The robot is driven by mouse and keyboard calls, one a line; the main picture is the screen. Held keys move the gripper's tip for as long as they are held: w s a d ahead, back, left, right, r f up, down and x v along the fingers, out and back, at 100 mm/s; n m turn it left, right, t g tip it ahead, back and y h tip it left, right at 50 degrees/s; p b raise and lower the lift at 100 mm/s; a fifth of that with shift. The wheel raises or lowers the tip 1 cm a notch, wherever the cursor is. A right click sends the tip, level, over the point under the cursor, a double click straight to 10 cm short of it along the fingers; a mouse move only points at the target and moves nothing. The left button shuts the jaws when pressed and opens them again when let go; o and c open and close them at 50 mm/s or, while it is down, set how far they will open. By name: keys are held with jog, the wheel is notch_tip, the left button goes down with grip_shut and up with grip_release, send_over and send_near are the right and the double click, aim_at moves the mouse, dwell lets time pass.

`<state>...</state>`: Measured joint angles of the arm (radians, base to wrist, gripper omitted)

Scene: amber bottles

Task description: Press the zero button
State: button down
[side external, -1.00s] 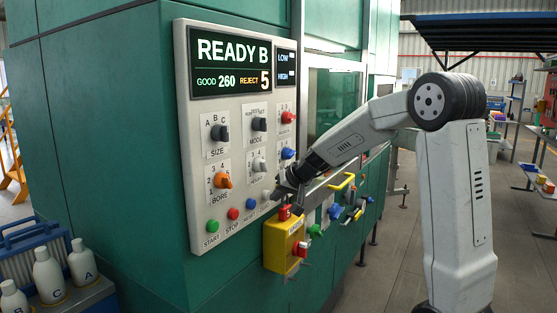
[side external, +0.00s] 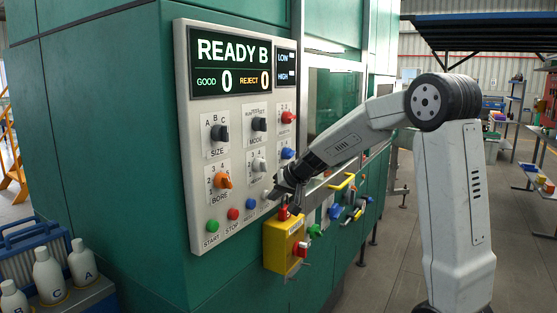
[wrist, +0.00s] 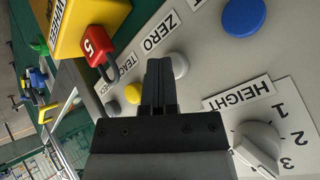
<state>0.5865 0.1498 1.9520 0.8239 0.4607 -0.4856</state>
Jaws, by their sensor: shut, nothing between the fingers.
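The zero button is a pale round button (wrist: 180,64) beside the ZERO label (wrist: 163,33) in the wrist view, partly hidden behind my fingers. My gripper (wrist: 158,62) is shut and empty, its fingertips right at the button's edge; I cannot tell whether they touch it. In the side view my gripper (side external: 273,194) is close against the lower right of the grey control panel (side external: 205,110). The panel's screen (side external: 232,66) reads READY B, GOOD 0, REJECT 0.
A yellow button (wrist: 132,93) and a blue button (wrist: 243,16) flank the fingers. The HEIGHT knob (wrist: 257,142) is near. A yellow box (side external: 280,245) with a red padlock (wrist: 95,45) juts out below. White bottles (side external: 48,275) stand at lower left.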

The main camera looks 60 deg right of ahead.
jog(key=shift+s, duration=0.9)
jog(key=shift+s, duration=2.5)
jog(key=shift+f, duration=0.1)
jog(key=s+a+f+n+g, duration=0.3)
jog(key=a+f, duration=0.5)
jog(key=a, duration=0.3)
jog(key=s+a+f+n+g+y, duration=0.1)
jog(key=s+a+f+n+g, duration=0.2)
jog(key=s+a+f+n, duration=0.2)
jog(key=s+a+f, duration=0.1)
jog(key=a+f, duration=0.2)
jog(key=a, duration=0.3)
jog(key=shift+s+a+n, duration=0.3)
